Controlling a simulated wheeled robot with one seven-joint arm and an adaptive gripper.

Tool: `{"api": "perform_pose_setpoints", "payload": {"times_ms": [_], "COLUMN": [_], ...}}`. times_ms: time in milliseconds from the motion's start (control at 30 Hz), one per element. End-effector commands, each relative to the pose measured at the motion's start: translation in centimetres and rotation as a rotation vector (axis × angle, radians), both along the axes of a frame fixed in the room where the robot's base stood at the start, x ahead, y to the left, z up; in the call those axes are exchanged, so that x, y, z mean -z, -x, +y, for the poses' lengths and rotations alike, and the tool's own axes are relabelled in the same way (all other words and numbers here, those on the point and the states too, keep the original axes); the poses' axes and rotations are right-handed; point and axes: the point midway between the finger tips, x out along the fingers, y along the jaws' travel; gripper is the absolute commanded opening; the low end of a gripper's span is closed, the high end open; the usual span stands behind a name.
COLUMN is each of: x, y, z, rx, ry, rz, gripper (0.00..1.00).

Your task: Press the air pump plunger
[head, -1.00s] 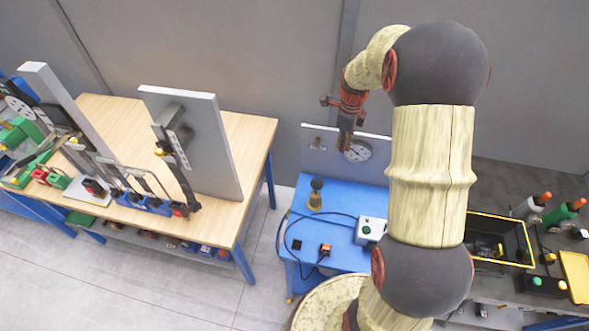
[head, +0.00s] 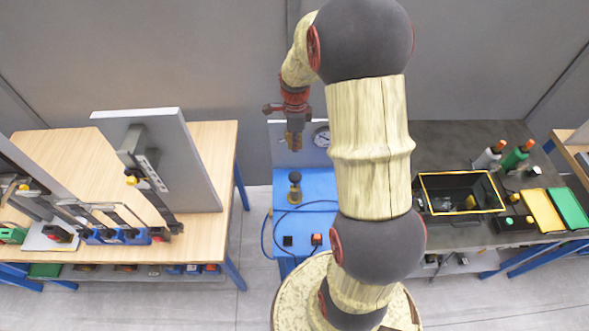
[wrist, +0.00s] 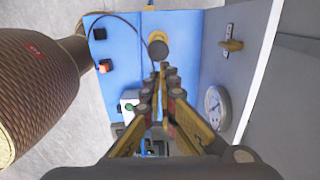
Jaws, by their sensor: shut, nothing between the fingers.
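The air pump plunger, a dark round knob on a brass-coloured base (head: 295,187), stands upright on the blue table. In the wrist view its dark knob (wrist: 158,48) shows just beyond the fingertips, with the brass part partly behind it. My gripper (head: 294,147) points down and appears above the plunger in the head view, apart from it. In the wrist view my gripper (wrist: 163,68) has its fingertips together with nothing between them.
The blue table (head: 318,187) has a grey back panel with a round gauge (head: 321,137). A dark cable and an orange-red button (head: 316,239) lie near the plunger. A wooden bench (head: 213,165) stands left; a dark bench with a yellow-rimmed bin (head: 423,193) stands right.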

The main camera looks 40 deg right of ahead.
Motion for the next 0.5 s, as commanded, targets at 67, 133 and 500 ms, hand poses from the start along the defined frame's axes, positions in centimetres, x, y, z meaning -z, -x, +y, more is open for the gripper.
{"api": "perform_pose_setpoints", "payload": {"times_ms": [67, 133, 500], "x": [0.1, 0.4, 6.4], "y": [0.0, 0.0, 0.1], "z": [0.0, 0.0, 0.0], "rx": [0.001, 0.001, 0.001], "ry": [0.0, -0.001, -0.002], "rz": [0.0, 0.001, 0.005], "gripper": [0.0, 0.0, 0.0]}}
